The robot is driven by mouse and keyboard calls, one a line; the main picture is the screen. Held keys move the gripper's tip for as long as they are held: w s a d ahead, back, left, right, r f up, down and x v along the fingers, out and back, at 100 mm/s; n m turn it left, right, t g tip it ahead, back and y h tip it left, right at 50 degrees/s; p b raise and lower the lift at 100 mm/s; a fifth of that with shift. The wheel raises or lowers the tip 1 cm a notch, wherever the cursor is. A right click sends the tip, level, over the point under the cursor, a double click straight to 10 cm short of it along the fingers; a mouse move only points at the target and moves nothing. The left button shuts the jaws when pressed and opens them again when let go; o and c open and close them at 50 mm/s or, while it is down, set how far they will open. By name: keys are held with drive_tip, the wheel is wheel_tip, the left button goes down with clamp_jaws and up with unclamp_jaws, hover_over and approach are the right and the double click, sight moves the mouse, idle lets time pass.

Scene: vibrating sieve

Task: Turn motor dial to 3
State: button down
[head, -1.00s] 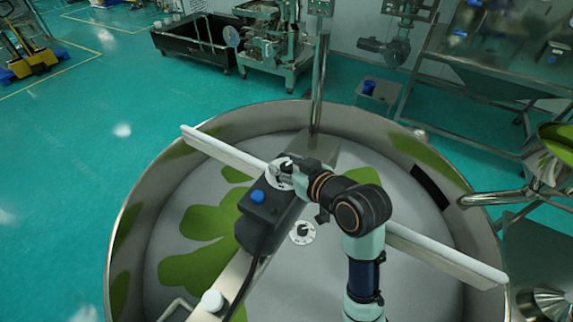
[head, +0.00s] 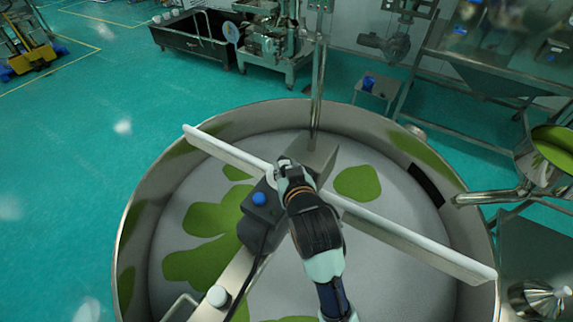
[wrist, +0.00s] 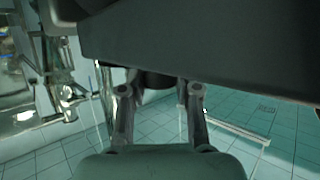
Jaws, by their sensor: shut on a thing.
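The motor box (head: 260,228) is a dark grey housing with a blue button (head: 259,198), set on a bar across the round sieve (head: 480,215). A white-faced dial (head: 270,179) shows in part at the box's far end. My gripper (head: 281,172) is at this dial, shut on its knob and covering most of its face, so the pointer and numbers cannot be read. In the wrist view, the two fingers (wrist: 158,98) stand either side of a dark round knob (wrist: 155,80) under the dark box (wrist: 200,50). My arm comes in from below.
A pale crossbar (head: 400,240) spans the sieve, and a steel post (head: 318,75) rises at its far rim. Green material (head: 205,250) lies on the sieve floor. A black cable (head: 255,275) runs from the box. A bowl (head: 555,150) stands at the right.

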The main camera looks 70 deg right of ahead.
drive_tip(key=c, duration=0.8)
unclamp_jaws()
drive_tip(key=v, duration=0.7)
drive_tip(key=shift+s+a, duration=0.15)
